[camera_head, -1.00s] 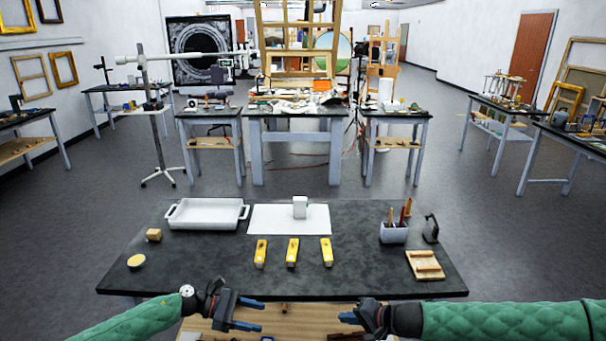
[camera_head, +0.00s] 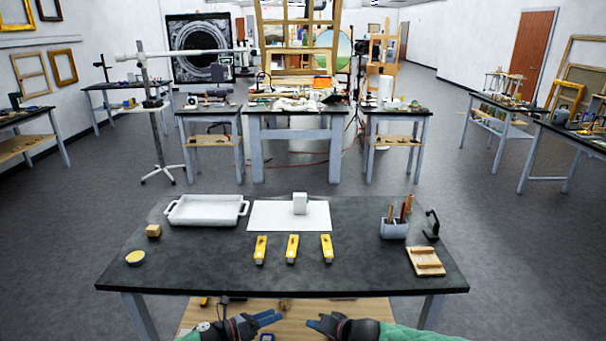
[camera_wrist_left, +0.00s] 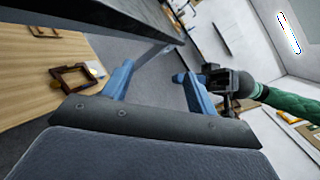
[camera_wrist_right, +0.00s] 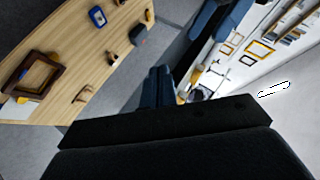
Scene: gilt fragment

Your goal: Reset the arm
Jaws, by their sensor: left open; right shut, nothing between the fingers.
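My left gripper (camera_head: 268,318) is low in the head view, below the front edge of the dark table (camera_head: 200,270). Its two blue fingers stand apart and hold nothing; they also show in the left wrist view (camera_wrist_left: 152,82). My right gripper (camera_head: 314,323) is just to the right of it, at the same low height. In the right wrist view its blue fingers (camera_wrist_right: 157,86) are together with nothing between them. Both grippers are apart from the table and from the things on it.
The table carries a white tray (camera_head: 203,222), a white sheet (camera_head: 268,216) with a white block (camera_head: 300,204), yellow tools (camera_head: 292,250), a pen cup (camera_head: 394,229) and a wooden piece (camera_head: 425,262). A wooden shelf (camera_head: 300,312) with small objects lies below.

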